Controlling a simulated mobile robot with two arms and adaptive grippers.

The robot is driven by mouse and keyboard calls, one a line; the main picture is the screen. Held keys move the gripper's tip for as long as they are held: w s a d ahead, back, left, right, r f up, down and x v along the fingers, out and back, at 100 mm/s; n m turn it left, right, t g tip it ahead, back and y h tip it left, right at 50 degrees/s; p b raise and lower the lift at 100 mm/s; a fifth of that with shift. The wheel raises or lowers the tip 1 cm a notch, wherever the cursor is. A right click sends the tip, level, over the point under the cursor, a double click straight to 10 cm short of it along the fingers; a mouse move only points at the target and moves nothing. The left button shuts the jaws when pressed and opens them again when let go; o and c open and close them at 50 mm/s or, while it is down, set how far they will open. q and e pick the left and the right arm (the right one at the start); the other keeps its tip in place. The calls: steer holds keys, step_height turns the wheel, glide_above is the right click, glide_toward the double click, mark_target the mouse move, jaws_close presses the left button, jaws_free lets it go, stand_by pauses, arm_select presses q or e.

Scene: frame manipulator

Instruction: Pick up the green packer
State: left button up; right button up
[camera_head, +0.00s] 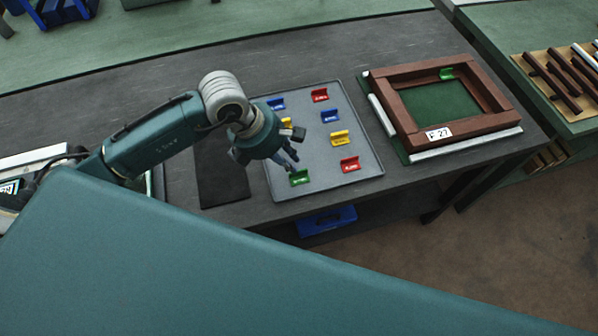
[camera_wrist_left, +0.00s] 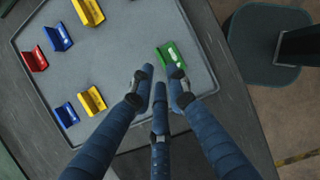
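The green packer (camera_head: 299,177) lies on the grey tray (camera_head: 268,180) near its front left edge in the head view. It also shows in the left wrist view (camera_wrist_left: 170,57), just beyond my fingertips. My left gripper (camera_head: 286,160) is above the tray, close to the green packer. In the left wrist view its blue fingers (camera_wrist_left: 160,88) are spread apart with nothing between them, and they look short of the packer. Whether a finger touches it I cannot tell. My right gripper is not in view.
The tray also holds red (camera_head: 349,164), yellow (camera_head: 340,138) and blue (camera_head: 329,116) packers. A dark flat pad (camera_head: 220,175) lies left of the tray. The brown wooden frame (camera_head: 408,124), labelled F 27, stands to the right. A blue box (camera_head: 326,220) is below the table edge.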

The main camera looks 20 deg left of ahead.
mark_target(299, 174)
arm_select(q)
steer(key=x, duration=0.2)
steer(key=p+x, duration=0.1)
steer(key=x, duration=0.1)
steer(key=shift+s, duration=0.25)
steer(key=shift+f, duration=0.15)
jaws_close()
steer(key=shift+w, duration=0.1)
